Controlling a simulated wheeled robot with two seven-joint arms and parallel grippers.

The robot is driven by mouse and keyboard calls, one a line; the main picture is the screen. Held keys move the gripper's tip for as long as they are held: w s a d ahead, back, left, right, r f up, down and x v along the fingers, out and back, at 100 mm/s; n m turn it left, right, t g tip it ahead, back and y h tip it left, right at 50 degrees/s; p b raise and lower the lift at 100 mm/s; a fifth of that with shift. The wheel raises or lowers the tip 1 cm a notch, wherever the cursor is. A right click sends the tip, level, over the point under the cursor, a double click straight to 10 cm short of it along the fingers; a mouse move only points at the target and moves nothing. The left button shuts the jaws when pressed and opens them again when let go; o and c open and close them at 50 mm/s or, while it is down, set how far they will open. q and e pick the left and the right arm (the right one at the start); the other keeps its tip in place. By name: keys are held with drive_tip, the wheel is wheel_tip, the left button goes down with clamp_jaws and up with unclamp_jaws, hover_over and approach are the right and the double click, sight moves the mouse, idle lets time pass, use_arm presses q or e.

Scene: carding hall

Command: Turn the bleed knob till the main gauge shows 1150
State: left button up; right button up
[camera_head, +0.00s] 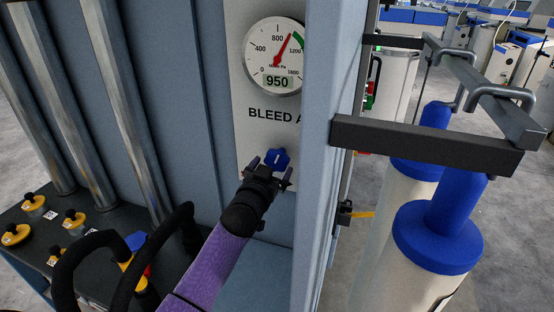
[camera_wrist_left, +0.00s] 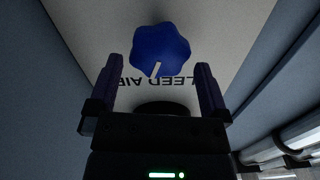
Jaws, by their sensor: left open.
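The main gauge (camera_head: 274,56) is a round white dial on a pale panel, with a red needle and a digital readout of 950. The blue lobed bleed knob (camera_head: 277,158) sits below the gauge and the "BLEED A..." lettering. My left gripper (camera_head: 268,168) is at the knob, coming from below. In the left wrist view the knob (camera_wrist_left: 160,50) lies ahead of and between the fingers, with a white pointer mark on it. The left fingers (camera_wrist_left: 158,80) are apart, with gaps to the knob on both sides. My right gripper is not seen.
A blue-grey column edge (camera_head: 330,130) stands right of the panel and hides part of the lettering. Farther right are a dark bracket (camera_head: 425,143) and white cylinders with blue caps (camera_head: 437,237). At lower left, a dark ledge carries yellow fittings (camera_head: 75,222) and black hoses (camera_head: 130,275).

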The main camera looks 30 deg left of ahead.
sight(275, 163)
use_arm(q)
drive_tip(key=shift+x, duration=1.7)
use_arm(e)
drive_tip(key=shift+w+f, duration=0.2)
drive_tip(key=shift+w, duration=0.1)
use_arm(q)
drive_tip(key=c, duration=1)
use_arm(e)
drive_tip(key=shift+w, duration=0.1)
